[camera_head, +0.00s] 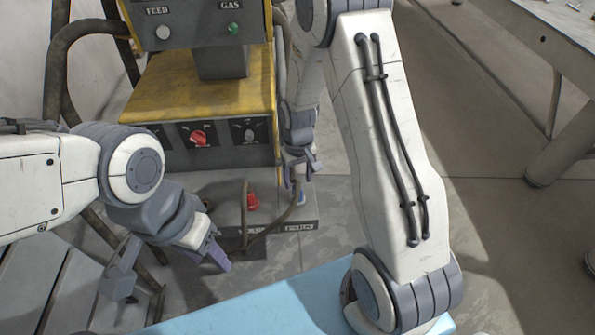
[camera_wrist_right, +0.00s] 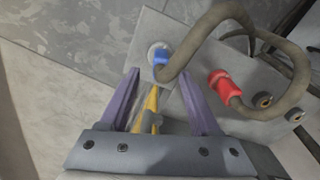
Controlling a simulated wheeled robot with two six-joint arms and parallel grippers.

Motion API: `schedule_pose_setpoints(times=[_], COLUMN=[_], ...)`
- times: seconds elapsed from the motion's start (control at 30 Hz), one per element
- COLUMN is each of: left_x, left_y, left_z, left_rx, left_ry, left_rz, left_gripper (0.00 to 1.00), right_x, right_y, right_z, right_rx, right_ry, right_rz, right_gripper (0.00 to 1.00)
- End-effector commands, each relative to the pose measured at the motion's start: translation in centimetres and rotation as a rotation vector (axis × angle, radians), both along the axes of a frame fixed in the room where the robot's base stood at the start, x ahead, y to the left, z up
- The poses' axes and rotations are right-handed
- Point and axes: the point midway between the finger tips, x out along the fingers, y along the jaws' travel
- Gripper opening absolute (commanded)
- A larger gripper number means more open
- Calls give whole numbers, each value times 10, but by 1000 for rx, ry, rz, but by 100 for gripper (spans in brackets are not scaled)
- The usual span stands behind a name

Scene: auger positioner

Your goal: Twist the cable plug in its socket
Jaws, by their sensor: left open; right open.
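A blue cable plug (camera_wrist_right: 160,56) sits in a round socket (camera_wrist_right: 157,49) on a grey block at the foot of the machine, in the right wrist view. A sliver of the plug shows in the head view (camera_head: 301,198). A red plug (camera_wrist_right: 222,86) sits beside it, also visible in the head view (camera_head: 252,202). My right gripper (camera_wrist_right: 163,76) is open, its purple fingers spread on either side below the blue plug, not closed on it. In the head view it (camera_head: 299,170) is partly hidden. My left gripper (camera_head: 170,270) is open and empty at the lower left.
The yellow and grey machine (camera_head: 200,90) with red and grey knobs stands at the back. A thick brown cable (camera_wrist_right: 290,75) loops near both plugs. A light blue surface (camera_head: 270,305) lies in front. A grey table (camera_head: 545,40) stands at right.

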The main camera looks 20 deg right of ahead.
Motion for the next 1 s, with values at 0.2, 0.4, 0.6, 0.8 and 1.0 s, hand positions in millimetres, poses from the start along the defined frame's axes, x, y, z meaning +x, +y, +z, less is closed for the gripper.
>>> schedule_pose_setpoints(times=[0.2, 0.4, 0.6, 0.8, 1.0], left_x=[0, 0, 0, 0, 0], left_y=[0, 0, 0, 0, 0], left_z=[-14, -20, -21, -21, -21], left_rx=[0, 0, 0, 0, 0], left_ry=[0, 0, 0, 0, 0], left_rz=[0, 0, 0, 0, 0], left_gripper=[50, 50, 50, 50, 50], right_x=[-1, 0, 0, 0, 0], right_y=[1, 1, 1, 1, 1], right_z=[-44, -67, -74, -74, -74], right_rx=[0, 0, 0, 0, 0], right_ry=[3, 1, 1, 0, 0], right_rz=[1, 1, 1, 1, 1], right_gripper=[64, 64, 64, 64, 0])
